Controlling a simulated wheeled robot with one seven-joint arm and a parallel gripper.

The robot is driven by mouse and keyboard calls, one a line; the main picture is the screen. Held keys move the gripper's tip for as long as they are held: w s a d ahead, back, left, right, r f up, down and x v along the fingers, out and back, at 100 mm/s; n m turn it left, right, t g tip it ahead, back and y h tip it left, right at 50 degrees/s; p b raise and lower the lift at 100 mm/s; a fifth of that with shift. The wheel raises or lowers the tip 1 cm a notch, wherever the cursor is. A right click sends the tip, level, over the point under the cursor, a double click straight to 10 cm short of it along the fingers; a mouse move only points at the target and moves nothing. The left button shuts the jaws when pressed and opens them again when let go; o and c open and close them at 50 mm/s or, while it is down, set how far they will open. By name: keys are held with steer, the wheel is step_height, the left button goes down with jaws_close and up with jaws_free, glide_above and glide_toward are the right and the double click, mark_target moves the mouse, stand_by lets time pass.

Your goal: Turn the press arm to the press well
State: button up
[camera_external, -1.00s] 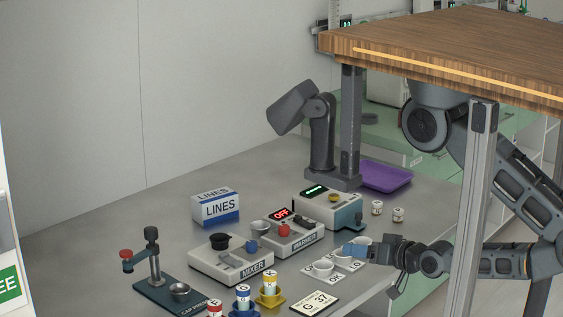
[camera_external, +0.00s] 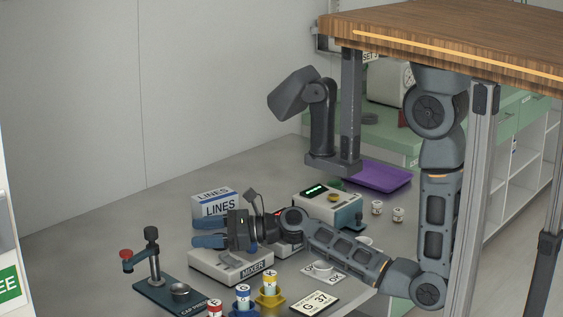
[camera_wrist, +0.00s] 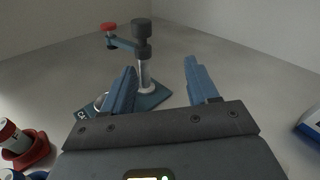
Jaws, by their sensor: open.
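The press stands at the front left of the bench. Its press arm (camera_external: 137,260) sticks out from the top of the upright post (camera_external: 153,250) and ends in a red knob (camera_external: 126,254). The press well (camera_external: 180,291) is a small metal cup on the dark blue base, to the right of the arm's end. In the wrist view the arm (camera_wrist: 126,43) points left from the post, and the well is largely hidden behind a finger. My gripper (camera_external: 208,232) is open and empty, above the mixer, right of the press and apart from it.
The mixer (camera_external: 231,265) lies under my gripper. The LINES box (camera_external: 213,203) stands behind it. Several cups with colored saucers (camera_external: 269,285) stand along the front edge, beside the G 37 card (camera_external: 315,302). Bare bench lies behind the press.

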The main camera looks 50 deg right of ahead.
mark_target(150, 229)
steer(key=w+a+y, duration=0.1)
steer(key=w+a, duration=0.1)
steer(key=a, duration=0.1)
steer(key=w+a+r+g, duration=0.1)
steer(key=w+a, duration=0.1)
steer(key=a, duration=0.2)
steer(key=w+a+r+y, duration=0.1)
steer(key=w+a, duration=0.1)
steer(key=a, duration=0.2)
steer(key=shift+w+r+g+y, duration=0.1)
steer(key=shift+w+g+y, duration=0.2)
steer(key=shift+g, duration=0.1)
jaws_close()
